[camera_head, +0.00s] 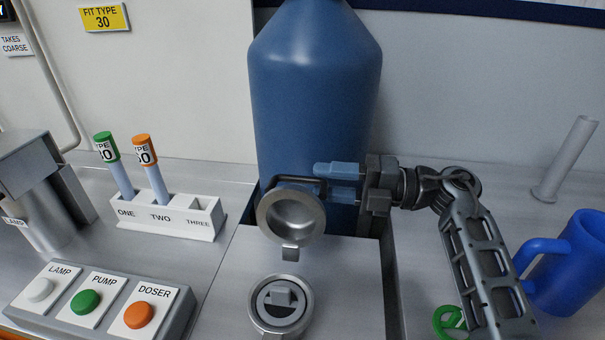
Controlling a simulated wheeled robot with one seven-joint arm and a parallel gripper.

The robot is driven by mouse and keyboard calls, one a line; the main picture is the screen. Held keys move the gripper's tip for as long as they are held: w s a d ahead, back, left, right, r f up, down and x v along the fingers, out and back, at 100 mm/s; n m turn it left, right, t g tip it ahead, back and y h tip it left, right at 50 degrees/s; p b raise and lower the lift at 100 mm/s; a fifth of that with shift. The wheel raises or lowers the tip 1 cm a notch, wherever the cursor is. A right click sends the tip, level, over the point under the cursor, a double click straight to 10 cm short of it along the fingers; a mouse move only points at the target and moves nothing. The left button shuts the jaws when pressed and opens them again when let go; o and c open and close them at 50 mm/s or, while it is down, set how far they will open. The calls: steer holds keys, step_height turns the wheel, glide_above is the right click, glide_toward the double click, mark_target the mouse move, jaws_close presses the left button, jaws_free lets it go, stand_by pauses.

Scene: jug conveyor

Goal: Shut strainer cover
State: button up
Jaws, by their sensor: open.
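The strainer cover (291,217) is a round metal lid with a small tab at its lower edge. It stands open and tilted, its hollow side facing me. Below it is the round metal strainer housing (308,307), uncovered, with a grey grip-like piece (281,297) inside. My gripper (335,182) comes in from the right, just above and right of the cover. Its blue fingers are apart. A dark bar (295,180) behind the cover's top edge reaches toward the gap between the fingers; I cannot tell whether they touch it.
A large blue bottle (315,85) stands close behind the cover and gripper. At left are a white rack (175,222) with two capped tubes and a button panel (92,300). A blue jug (575,265) and a grey cylinder (566,160) are at right.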

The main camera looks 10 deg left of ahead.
mark_target(303, 181)
steer(key=shift+w+a+p, duration=0.1)
steer(key=shift+a+p, duration=0.2)
steer(key=shift+a, duration=2.05)
jaws_close()
steer(key=shift+f, duration=0.1)
